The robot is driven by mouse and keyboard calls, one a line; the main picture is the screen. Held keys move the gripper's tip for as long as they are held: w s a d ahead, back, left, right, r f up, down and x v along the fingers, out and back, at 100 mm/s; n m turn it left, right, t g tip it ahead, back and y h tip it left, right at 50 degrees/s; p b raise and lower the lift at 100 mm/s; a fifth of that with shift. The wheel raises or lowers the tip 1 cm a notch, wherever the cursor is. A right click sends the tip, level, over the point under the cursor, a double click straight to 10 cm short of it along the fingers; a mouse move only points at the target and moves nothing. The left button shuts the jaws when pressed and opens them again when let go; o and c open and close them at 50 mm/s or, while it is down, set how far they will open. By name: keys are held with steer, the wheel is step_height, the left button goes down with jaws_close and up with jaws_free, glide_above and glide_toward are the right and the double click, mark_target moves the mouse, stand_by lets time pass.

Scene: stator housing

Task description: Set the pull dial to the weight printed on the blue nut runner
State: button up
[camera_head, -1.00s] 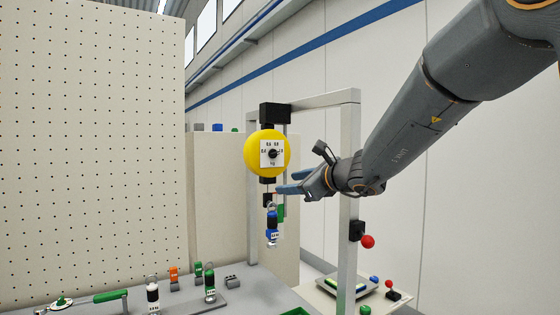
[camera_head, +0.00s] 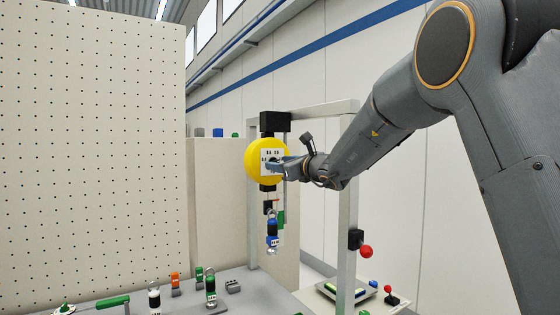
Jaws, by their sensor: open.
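The yellow round balancer (camera_head: 253,172) hangs from a black block on the grey frame. Its white face carries the pull dial (camera_head: 269,155), with small printed numbers that I cannot read. My gripper (camera_head: 274,165) is in front of this face, its blue fingers over the middle and hiding the knob. It is open; whether the fingers touch the knob I cannot tell. The blue nut runner (camera_head: 272,229) hangs upright below the balancer. Its white label (camera_head: 272,240) is too small to read.
The grey frame post (camera_head: 347,215) stands right of the balancer, with a red ball knob (camera_head: 366,251) on it. A pegboard (camera_head: 95,150) fills the left. Green (camera_head: 211,287) and white tools (camera_head: 154,298) stand on the bench below.

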steer(key=shift+w+a, duration=0.15)
steer(key=c, duration=1.1)
steer(key=shift+o, duration=0.2)
steer(key=shift+f, duration=0.1)
